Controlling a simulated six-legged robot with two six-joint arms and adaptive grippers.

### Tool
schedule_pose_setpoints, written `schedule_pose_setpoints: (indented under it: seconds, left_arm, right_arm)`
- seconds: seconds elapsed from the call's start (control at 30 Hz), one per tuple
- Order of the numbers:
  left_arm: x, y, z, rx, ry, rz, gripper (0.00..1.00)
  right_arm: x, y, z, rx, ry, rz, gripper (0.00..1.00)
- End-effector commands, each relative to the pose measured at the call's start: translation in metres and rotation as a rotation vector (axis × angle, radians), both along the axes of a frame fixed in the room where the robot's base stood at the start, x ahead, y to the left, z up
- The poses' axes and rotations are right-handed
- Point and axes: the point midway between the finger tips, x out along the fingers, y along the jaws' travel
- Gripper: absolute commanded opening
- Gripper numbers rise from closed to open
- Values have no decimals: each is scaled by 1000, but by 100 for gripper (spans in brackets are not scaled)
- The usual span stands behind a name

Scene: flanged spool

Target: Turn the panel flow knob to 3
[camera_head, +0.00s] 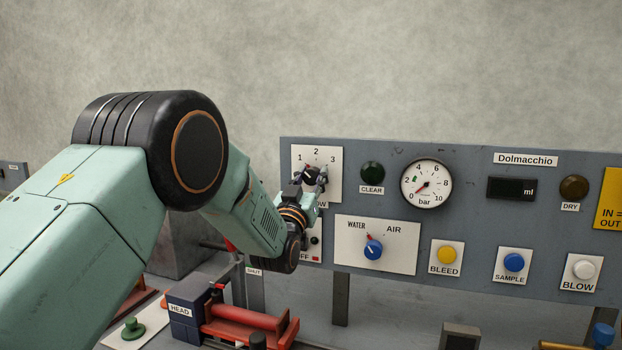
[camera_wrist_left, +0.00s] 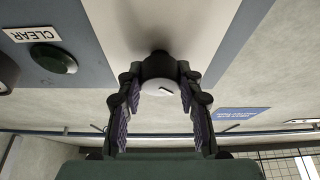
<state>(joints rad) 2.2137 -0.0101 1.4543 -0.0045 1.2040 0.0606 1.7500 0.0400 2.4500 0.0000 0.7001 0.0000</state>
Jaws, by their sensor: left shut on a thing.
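The flow knob (camera_head: 313,173) is a dark knob on a white plate (camera_head: 332,160) marked 1, 2 and 3, at the left of the grey panel. A small red mark at its upper left seems to point toward the 1. My left gripper (camera_head: 311,180) is at the knob and hides much of it and part of the label below. In the left wrist view the knob (camera_wrist_left: 160,70) has a pale round face with a dark mark, and the fingers of my left gripper (camera_wrist_left: 159,91) are shut on it from both sides. My right gripper is not in view.
A green CLEAR button (camera_head: 372,172) and a pressure gauge (camera_head: 426,184) are right of the plate. A blue WATER/AIR knob (camera_head: 373,250) is below right. A red-and-blue fixture (camera_head: 243,322) stands on the bench below. The wall above the panel is clear.

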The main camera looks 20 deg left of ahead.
Motion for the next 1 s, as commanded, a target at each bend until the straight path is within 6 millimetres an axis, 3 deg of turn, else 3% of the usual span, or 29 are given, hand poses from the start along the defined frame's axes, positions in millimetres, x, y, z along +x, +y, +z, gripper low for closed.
schedule_pose_setpoints:
  seconds: [0.27, 1.0]
  left_arm:
    - [0, 2, -1, 176, -4, 1, 4]
    - [0, 2, 0, 878, -28, 2, 4]
  right_arm:
    - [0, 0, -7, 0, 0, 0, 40]
    - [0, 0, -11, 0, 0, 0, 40]
